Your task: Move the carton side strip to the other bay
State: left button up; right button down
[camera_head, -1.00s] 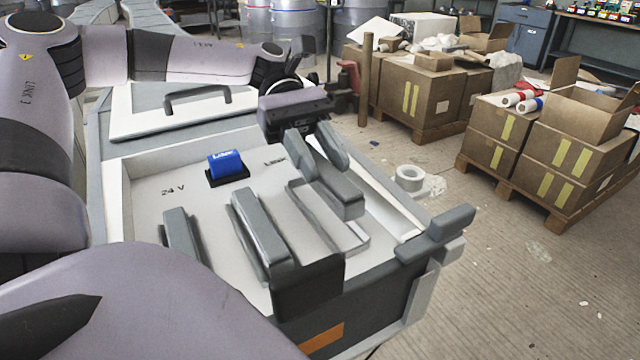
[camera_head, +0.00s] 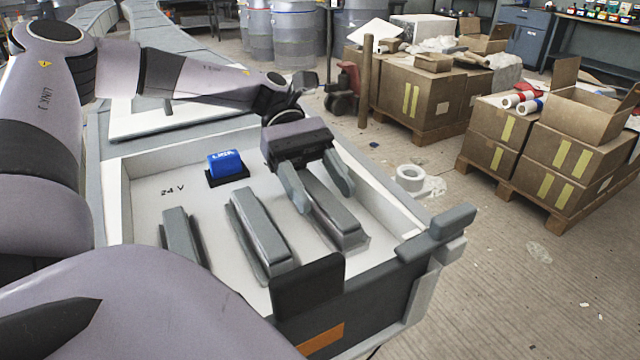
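The carton side strip (camera_head: 335,222), a long grey bar, lies in the right part of the pale open tray (camera_head: 385,190), on the side towards the cartons. It sits low, over the shallow recess there. My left gripper (camera_head: 328,204) reaches over its far end, with one finger on each side. The fingers are apart, with a gap visible beside the strip. A second grey strip (camera_head: 262,235) lies in the middle of the tray, and a third grey bar (camera_head: 183,238) is at the left. My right gripper is not in view.
A blue block (camera_head: 226,163) on a black base stands at the tray's back, near a "24 V" marking. A black plate (camera_head: 308,286) rises at the front edge. A grey latch-like part (camera_head: 440,232) juts from the front right corner. Cartons (camera_head: 550,150) on pallets stand beyond on the floor.

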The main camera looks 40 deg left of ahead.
pick_arm(q)
jog(key=shift+r, duration=0.1)
jog(key=b+v, duration=0.1)
jog(key=v, duration=0.9)
jog(key=shift+w+a, duration=0.1)
jog(key=shift+a, duration=0.1)
jog(key=shift+v, duration=0.8)
